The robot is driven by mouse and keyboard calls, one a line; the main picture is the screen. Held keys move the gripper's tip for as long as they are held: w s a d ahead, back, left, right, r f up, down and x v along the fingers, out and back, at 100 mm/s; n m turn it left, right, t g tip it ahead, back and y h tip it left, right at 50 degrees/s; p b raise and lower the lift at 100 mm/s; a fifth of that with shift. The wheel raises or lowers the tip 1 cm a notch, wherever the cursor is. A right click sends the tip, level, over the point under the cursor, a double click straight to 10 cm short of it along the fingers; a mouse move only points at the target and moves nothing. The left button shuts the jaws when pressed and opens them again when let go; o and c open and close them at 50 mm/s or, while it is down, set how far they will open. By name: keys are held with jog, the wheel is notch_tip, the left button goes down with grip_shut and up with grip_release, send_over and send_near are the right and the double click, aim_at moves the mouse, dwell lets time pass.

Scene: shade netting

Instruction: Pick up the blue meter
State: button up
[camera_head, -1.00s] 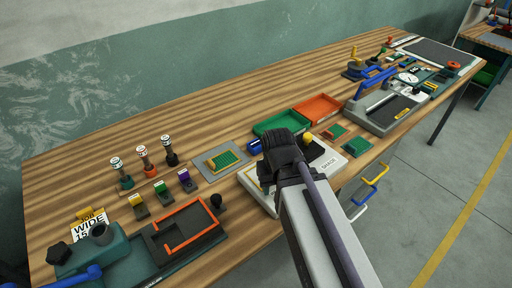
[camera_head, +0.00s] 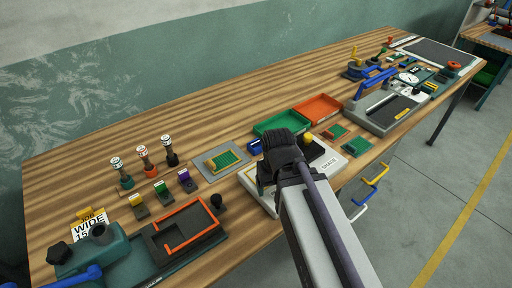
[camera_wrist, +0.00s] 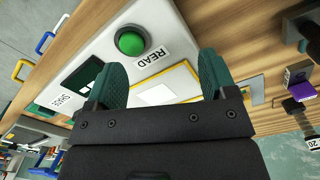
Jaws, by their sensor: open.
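A small blue block (camera_head: 254,146), which looks like the blue meter, sits on the bench just left of my gripper in the head view, in front of the green tray. I cannot make out its details, and I do not see it in the wrist view. My gripper (camera_head: 280,165) is above the white reading device (camera_head: 247,179). In the wrist view, the teal fingers of my gripper (camera_wrist: 163,80) are spread apart with nothing between them. Below them is the white device's panel (camera_wrist: 178,25), with a green READ button (camera_wrist: 130,41).
The green tray (camera_head: 281,123) and orange tray (camera_head: 317,108) lie behind my gripper. A grey mat with a green grid (camera_head: 222,160) and several coloured tags lie to the left. An orange-edged fixture (camera_head: 190,228) is near the front edge. Bare wood runs along the back.

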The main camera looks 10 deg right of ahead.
aim_at(256, 143)
jog(key=shift+o, duration=0.3)
jog(key=shift+r, duration=0.1)
jog(key=w+r+p, duration=0.1)
jog(key=w, duration=0.1)
jog(key=w+r+p, duration=0.1)
jog(key=w, duration=0.4)
jog(key=shift+w+r+p, duration=0.25)
jog(key=shift+r+p, duration=0.15)
jog(key=w+m, duration=0.1)
jog(key=w, duration=0.1)
jog(key=w+m+p, duration=0.1)
jog(key=w, duration=0.2)
jog(key=w+r+m, duration=0.1)
jog(key=w, duration=0.2)
jog(key=shift+w+d+r, duration=0.1)
jog(key=shift+w, duration=0.1)
jog(key=w+m, duration=0.6)
jog(key=w, duration=0.3)
notch_tip(256, 143, down, 11)
jog(key=m+b, duration=0.2)
jog(key=b, duration=0.3)
jog(key=m+b, duration=0.2)
jog(key=b, duration=0.4)
jog(key=shift+w+d, duration=0.1)
jog(key=shift+w, duration=0.05)
jog(key=shift+r+p, duration=0.1)
jog(key=shift+p, duration=0.2)
jog(key=c, duration=1.1)
